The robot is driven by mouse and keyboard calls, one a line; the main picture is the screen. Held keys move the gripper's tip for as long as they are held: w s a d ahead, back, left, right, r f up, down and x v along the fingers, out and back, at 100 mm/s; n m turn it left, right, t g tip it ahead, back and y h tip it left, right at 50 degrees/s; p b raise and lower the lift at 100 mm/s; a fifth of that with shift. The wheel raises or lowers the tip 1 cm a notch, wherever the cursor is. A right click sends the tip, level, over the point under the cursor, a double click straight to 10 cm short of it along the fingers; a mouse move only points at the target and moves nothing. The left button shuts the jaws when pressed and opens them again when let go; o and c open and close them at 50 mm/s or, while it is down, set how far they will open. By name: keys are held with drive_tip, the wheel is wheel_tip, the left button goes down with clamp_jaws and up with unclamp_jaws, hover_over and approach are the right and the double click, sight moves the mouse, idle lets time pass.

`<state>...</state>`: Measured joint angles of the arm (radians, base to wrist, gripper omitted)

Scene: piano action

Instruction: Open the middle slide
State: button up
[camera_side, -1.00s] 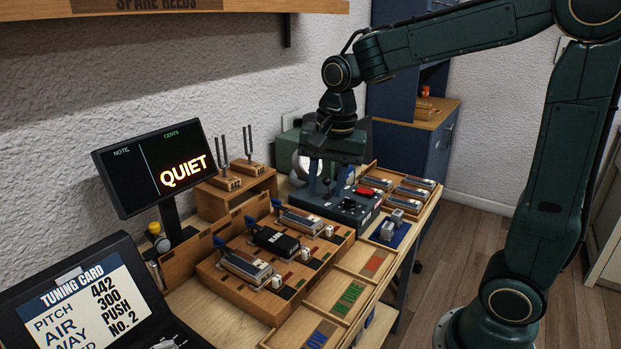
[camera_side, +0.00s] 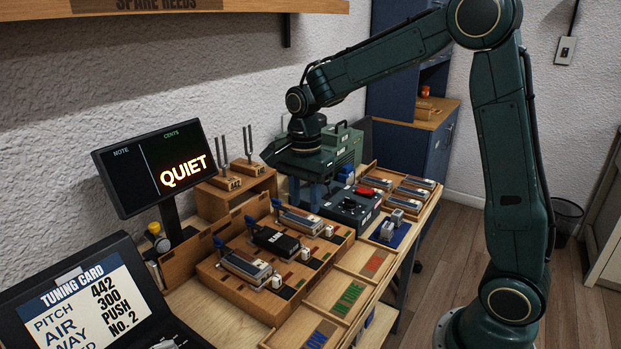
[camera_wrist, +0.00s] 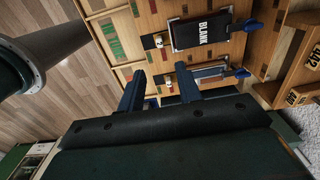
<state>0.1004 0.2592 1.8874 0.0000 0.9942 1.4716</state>
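Three stations sit in a row on a wooden board (camera_side: 225,288). The middle one carries a black block marked BLANK (camera_side: 275,241), with a small white knob (camera_side: 305,254) at its front, which I take as the middle slide. In the wrist view the block (camera_wrist: 205,33) and its knob (camera_wrist: 158,42) show near the top. The knob sits at one end of a dark strip. My gripper (camera_side: 307,198) points down just behind the far station, above the bench. In the wrist view its two blue fingers (camera_wrist: 161,78) are apart with nothing between them.
The far station (camera_side: 300,221) lies between my gripper and the middle one. A dark box with a red switch (camera_side: 352,207) stands right of my gripper. Tuning forks on a wooden stand (camera_side: 240,190) and a screen reading QUIET (camera_side: 155,166) stand behind the board.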

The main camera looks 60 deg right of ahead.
sight(306, 250)
wheel_tip(306, 250, down, 13)
drive_tip(key=shift+r, duration=0.1)
idle(0.5)
clamp_jaws()
